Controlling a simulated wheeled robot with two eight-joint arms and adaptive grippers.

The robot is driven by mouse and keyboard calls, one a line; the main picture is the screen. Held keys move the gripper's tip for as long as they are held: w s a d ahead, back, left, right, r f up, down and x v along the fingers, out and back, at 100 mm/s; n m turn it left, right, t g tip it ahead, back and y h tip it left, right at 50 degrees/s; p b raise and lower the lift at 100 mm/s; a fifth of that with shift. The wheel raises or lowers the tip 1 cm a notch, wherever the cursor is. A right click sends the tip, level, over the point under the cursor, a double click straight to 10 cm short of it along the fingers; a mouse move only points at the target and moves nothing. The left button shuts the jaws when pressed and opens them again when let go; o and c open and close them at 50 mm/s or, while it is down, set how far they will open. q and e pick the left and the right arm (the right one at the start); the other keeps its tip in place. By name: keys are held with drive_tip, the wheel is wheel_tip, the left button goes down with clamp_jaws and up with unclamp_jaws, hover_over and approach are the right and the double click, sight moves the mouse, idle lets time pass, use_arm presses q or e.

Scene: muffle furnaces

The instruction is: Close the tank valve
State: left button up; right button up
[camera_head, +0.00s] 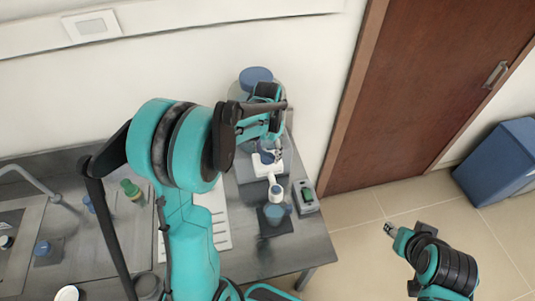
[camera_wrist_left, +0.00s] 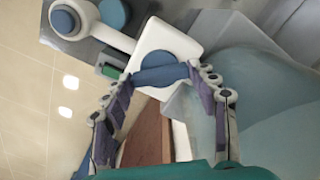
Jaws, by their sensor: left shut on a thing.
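The tank (camera_head: 240,90) stands against the wall at the back of the bench, with a round blue cap (camera_head: 256,75) on top. Its large pale curved side (camera_wrist_left: 265,85) fills the right of the left wrist view. A blue valve handle (camera_wrist_left: 160,75) lies across the white valve body (camera_wrist_left: 183,42) in that view. My left gripper (camera_wrist_left: 160,78) has its two fingers on either end of the handle and is shut on it. In the head view my left gripper (camera_head: 274,153) partly hides the valve. My right gripper (camera_head: 389,228) is over the floor, far from the tank; its jaws are too small to read.
A white fitting with a blue knob (camera_head: 276,190) and a small box with a green switch (camera_head: 307,195) are near the bench's right edge. A sink (camera_head: 20,235) and green-capped bottle (camera_head: 131,189) are left. A blue bin (camera_head: 497,162) stands by the brown door (camera_head: 425,95).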

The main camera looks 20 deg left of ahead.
sight(268, 154)
use_arm(q)
drive_tip(key=n+b, duration=0.1)
drive_tip(key=n, duration=0.4)
drive_tip(key=shift+n+b, duration=0.3)
drive_tip(key=shift+b, duration=0.05)
drive_tip(key=shift+n+b, duration=0.5)
drive_tip(key=shift+n, duration=1.6)
drive_tip(key=o, duration=0.9)
drive_tip(key=shift+c, duration=0.2)
drive_tip(key=shift+r, duration=0.15)
wheel_tip(268, 154, up, 12)
drive_tip(key=shift+s, duration=0.1)
